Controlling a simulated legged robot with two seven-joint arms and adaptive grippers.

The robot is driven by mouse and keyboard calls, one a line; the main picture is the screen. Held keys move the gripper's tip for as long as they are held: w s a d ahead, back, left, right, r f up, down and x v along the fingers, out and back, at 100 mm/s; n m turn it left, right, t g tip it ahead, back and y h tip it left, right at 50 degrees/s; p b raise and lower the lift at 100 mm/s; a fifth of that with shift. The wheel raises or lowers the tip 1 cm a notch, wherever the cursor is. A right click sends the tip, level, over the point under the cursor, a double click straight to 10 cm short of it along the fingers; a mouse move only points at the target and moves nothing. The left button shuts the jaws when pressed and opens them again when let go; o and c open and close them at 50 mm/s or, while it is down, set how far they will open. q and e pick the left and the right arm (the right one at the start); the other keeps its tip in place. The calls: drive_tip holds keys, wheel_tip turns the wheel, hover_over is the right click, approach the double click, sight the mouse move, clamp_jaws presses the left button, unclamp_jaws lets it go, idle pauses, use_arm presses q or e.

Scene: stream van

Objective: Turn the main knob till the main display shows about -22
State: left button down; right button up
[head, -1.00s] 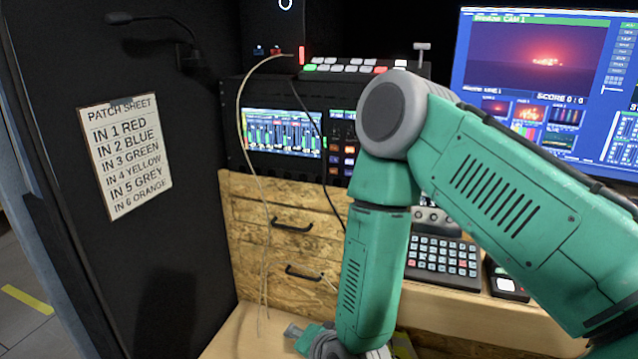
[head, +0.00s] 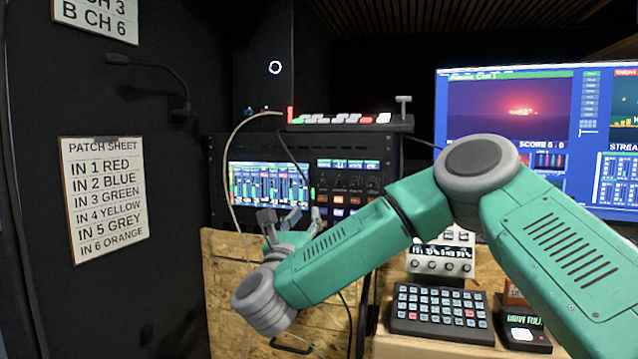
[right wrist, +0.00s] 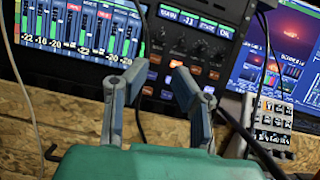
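The mixer rack (head: 222,165) has a lit meter screen (head: 268,183) and, to its right, a strip of small displays (head: 347,164). In the right wrist view this display strip (right wrist: 190,18) shows at the top, and its small text seems to read about -11. Dark knobs (head: 355,183) sit below the strip; I cannot tell which is the main knob. My right gripper (head: 290,216) is in front of the rack's lower part, apart from the knobs. In the right wrist view its two fingers (right wrist: 154,68) are spread with nothing between them. My left gripper is not in view.
A pale cable (head: 232,190) and a dark cable hang in front of the rack. A switcher (head: 350,122) sits on top. A keypad (head: 440,312), a small knob box (head: 440,262) and a monitor (head: 510,110) are at the right. A patch sheet (head: 105,195) hangs at the left.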

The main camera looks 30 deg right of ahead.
sight(321, 184)
drive_tip(key=x, duration=1.2)
drive_tip(key=shift+d, duration=0.2)
clamp_jaws()
